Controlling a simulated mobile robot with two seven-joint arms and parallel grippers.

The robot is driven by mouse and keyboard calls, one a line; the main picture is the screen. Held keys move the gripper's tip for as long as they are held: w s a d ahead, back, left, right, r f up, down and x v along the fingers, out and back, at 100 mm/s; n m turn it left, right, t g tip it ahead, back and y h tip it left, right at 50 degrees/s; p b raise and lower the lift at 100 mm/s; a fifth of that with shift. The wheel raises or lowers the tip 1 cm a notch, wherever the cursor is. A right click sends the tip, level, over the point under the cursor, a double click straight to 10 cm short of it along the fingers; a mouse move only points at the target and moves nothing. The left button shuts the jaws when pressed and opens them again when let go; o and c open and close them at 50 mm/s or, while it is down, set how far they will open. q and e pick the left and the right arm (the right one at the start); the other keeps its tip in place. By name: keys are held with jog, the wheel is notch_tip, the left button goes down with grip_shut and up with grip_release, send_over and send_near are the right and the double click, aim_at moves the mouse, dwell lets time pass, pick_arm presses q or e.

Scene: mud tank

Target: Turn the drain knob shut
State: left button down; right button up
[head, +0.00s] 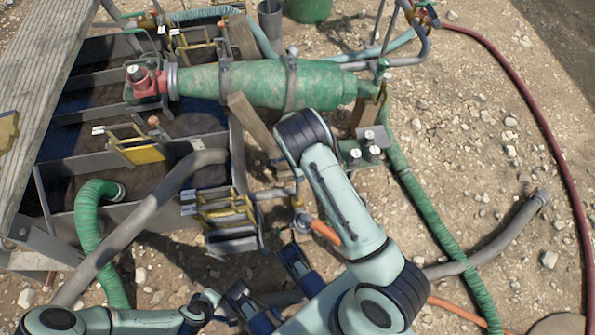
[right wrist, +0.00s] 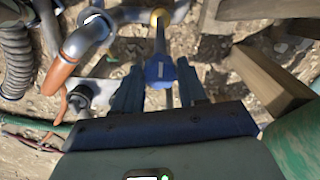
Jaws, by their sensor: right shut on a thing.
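The drain knob shows in the right wrist view as a blue handle (right wrist: 161,69) on a stem with a yellow fitting at its far end. My right gripper (right wrist: 158,84) has its two fingers on either side of the blue handle and is shut on it. In the head view my right arm hides that gripper and the handle. My left gripper (head: 261,271) is low in the head view, empty, its two dark fingers spread apart, away from the handle.
A grey elbow pipe (right wrist: 88,38) with an orange end and a wooden beam (right wrist: 268,75) flank the handle. A green cone-shaped vessel (head: 255,84) lies across the tank (head: 130,214). A green hose (head: 426,215) and a red hose (head: 548,130) cross the gravel at right.

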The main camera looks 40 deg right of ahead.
pick_arm(q)
jog(key=shift+s, duration=0.1)
pick_arm(e)
jog(key=shift+m, duration=0.3)
jog(key=o, duration=1.1)
jog(key=shift+c, duration=0.2)
pick_arm(q)
jog(key=s+d+r+g+h+p, duration=0.1)
jog(key=s+d+r+g+p, duration=0.1)
jog(key=s+d+r+p, duration=0.1)
jog(key=s+r+p, duration=0.1)
jog(key=s+r, duration=0.1)
jog(key=s, duration=0.1)
jog(key=shift+m, duration=0.3)
pick_arm(e)
notch_tip(320, 180, up, 13)
jog(key=shift+r, duration=0.2)
